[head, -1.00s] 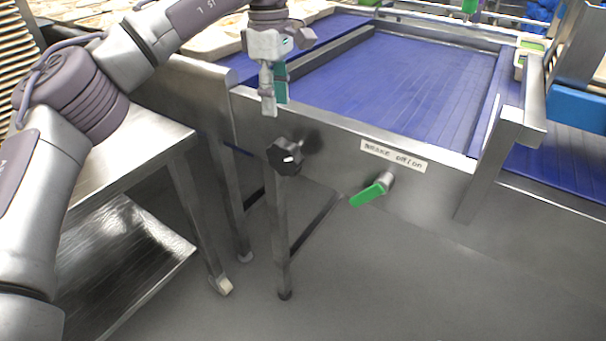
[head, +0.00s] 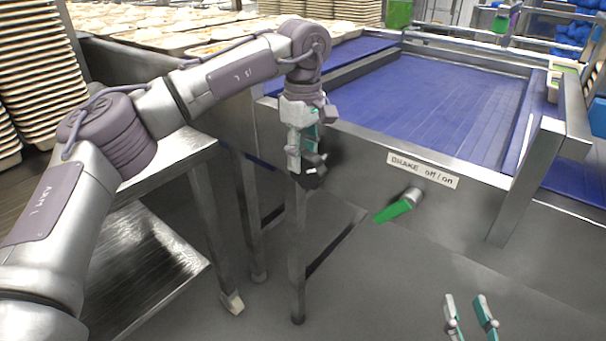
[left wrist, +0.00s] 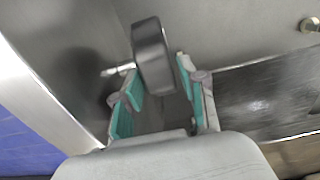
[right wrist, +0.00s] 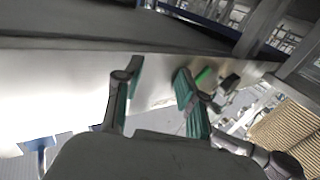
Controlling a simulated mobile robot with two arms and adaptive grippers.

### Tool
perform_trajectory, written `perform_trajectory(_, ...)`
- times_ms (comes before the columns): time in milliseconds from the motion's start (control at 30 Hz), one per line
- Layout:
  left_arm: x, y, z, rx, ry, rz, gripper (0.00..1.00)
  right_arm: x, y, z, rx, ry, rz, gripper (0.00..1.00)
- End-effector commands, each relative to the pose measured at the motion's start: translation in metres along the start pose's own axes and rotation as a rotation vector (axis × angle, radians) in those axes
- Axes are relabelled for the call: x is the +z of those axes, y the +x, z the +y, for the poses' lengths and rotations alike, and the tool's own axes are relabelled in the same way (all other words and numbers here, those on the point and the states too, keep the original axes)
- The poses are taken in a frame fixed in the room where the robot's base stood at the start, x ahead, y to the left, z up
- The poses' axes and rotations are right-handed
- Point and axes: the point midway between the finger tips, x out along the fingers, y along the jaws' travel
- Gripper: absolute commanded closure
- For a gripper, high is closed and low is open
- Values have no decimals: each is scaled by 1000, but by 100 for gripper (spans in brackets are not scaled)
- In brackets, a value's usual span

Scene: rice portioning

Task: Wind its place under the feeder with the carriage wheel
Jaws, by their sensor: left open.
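The carriage wheel, a small dark knob (head: 316,166), sits on the steel front panel below the blue belt. In the head view my left gripper (head: 303,158) points down at it and partly hides it. In the left wrist view the wheel (left wrist: 152,50) shows as a dark thick disc with a pale peg on its left. The open fingers (left wrist: 157,68) stand either side of its lower part; I cannot tell whether they touch it. My right gripper (head: 466,298) is open and empty at the bottom right, apart from the panel. I cannot make out the feeder for certain.
A green brake lever (head: 396,210) sticks out of the panel right of the wheel, under a label (head: 422,170) reading "BRAKE off/on". The blue belt (head: 430,100) lies behind the panel. A steel table (head: 170,160) stands at left. The floor in front is clear.

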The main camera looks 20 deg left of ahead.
Motion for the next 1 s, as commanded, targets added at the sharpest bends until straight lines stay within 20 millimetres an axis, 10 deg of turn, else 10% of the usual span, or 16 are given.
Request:
perform_trajectory(667,0,35,0,-1,0,0,58,-43,-2,-6,-14,6,259,60)
perform_trajectory(900,0,35,0,-1,0,0,98,-43,-2,-6,-13,6,257,60)
perform_trajectory(1000,0,35,0,-1,0,-1,100,-43,-2,-6,-13,6,257,60)
